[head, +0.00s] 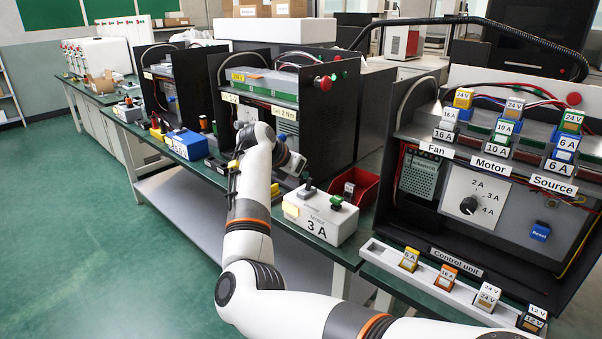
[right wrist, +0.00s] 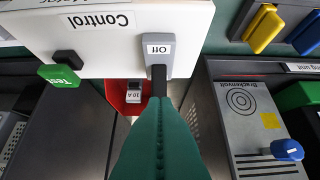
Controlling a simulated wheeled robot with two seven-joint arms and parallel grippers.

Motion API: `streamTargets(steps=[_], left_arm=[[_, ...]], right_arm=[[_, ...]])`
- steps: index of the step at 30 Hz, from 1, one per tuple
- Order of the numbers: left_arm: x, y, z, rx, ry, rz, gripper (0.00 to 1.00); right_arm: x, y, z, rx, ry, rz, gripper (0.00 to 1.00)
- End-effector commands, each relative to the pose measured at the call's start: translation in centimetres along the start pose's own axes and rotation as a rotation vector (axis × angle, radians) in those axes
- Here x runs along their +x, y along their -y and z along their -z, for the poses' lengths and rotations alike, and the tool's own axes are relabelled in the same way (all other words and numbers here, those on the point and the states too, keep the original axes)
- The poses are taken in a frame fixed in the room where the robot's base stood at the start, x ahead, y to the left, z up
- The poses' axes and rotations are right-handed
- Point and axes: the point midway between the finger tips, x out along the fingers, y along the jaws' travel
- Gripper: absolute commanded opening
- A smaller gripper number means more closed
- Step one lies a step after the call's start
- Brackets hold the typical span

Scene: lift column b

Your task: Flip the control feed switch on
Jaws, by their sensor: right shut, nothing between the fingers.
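The control feed switch (right wrist: 154,66) is a grey unit with a white "Off" plate, on a white box whose label reads "Control" upside down in the right wrist view. The white box (head: 320,226), marked 3 A, sits on the green bench in the head view, with the switch (head: 307,188) on its top. My right gripper (right wrist: 158,104) is shut and empty, its green fingers pointing at the switch. The dark part between fingers and plate is hard to separate, so I cannot tell whether they touch. In the head view my right gripper (head: 292,181) is partly hidden beside the box. My left gripper is not visible.
A green Test button (right wrist: 62,76) is beside the switch. A red bin (head: 366,188) stands behind the box. The control unit (head: 455,258), with coloured fuses and a dial, stands at the right. Black equipment cabinets (head: 340,105) stand behind my arm.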

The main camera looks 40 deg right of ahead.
Motion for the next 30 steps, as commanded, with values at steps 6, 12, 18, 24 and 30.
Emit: streamTargets(steps=[6,12,18,24,30], left_arm=[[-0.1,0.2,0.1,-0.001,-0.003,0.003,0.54],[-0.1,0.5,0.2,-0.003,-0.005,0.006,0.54],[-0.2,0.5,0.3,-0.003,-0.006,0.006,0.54],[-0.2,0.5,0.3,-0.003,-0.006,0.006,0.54],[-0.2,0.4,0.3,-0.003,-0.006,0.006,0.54]], right_arm=[[-3.8,0.1,0.0,0.001,0.000,0.006,0.00],[-8.0,0.1,0.0,0.001,0.000,0.004,0.00],[-10.8,0.1,0.0,0.000,0.000,0.003,0.00],[-11.7,0.0,0.0,0.000,0.000,0.000,0.00],[-11.7,0.0,0.0,0.000,0.000,0.000,0.00]])
